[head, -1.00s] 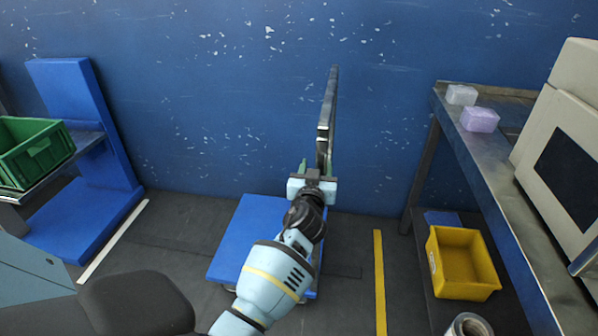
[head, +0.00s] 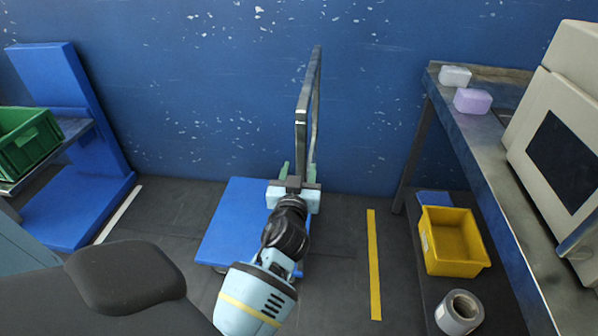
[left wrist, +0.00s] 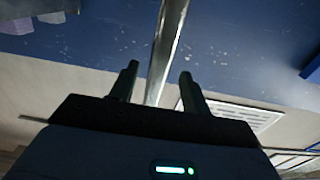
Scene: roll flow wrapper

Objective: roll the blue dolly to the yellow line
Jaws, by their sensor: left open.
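The blue dolly (head: 233,222) is a flat blue platform on the floor with an upright metal loop handle (head: 303,100) at its right side. It stands left of the yellow line (head: 374,265), with dark floor between them. My left gripper (head: 298,172) is open at the handle, over the dolly's right part. In the left wrist view a metal bar (left wrist: 168,45) shows between the two spread fingers (left wrist: 158,85); contact cannot be told. The gripper and arm hide the handle's lower part and the dolly's right part. My right gripper is not in view.
A metal bench (head: 470,150) with a beige machine stands at right; a yellow bin (head: 452,242) and a grey roll (head: 460,312) are below. A blue stand with a green crate (head: 25,145) is at left. A blue wall (head: 200,90) closes the back.

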